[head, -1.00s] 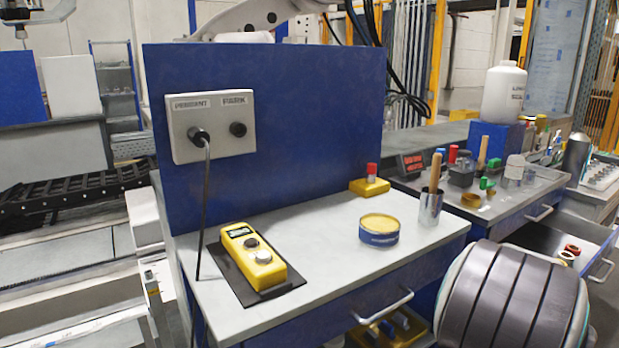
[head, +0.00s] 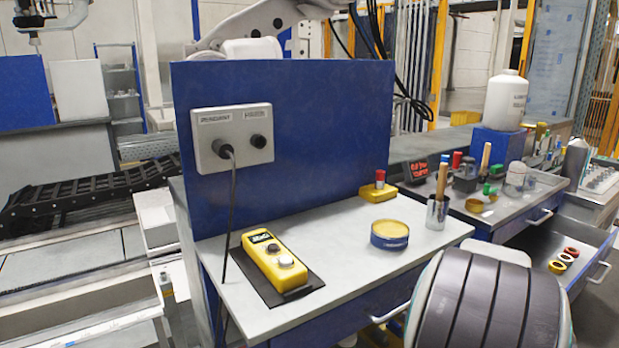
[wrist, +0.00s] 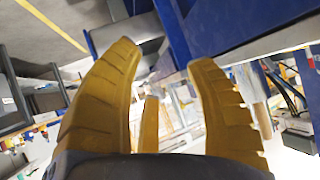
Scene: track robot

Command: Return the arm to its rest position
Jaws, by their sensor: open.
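My gripper (wrist: 160,75) shows in the wrist view, with its yellow ribbed fingers spread apart and nothing between them. Behind the fingers, the wrist view is tilted and shows blue and white surfaces that I cannot place surely. The gripper's fingers do not show in the head view. A dark, ribbed, rounded part with a pale rim at the lower right of the head view seems to be mine.
A workbench (head: 345,265) carries a yellow pendant (head: 275,262), a round tin (head: 389,234) and a metal cup (head: 437,213). A blue panel (head: 310,140) with a socket box (head: 232,138) stands behind. An open drawer (head: 592,262) juts out at right.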

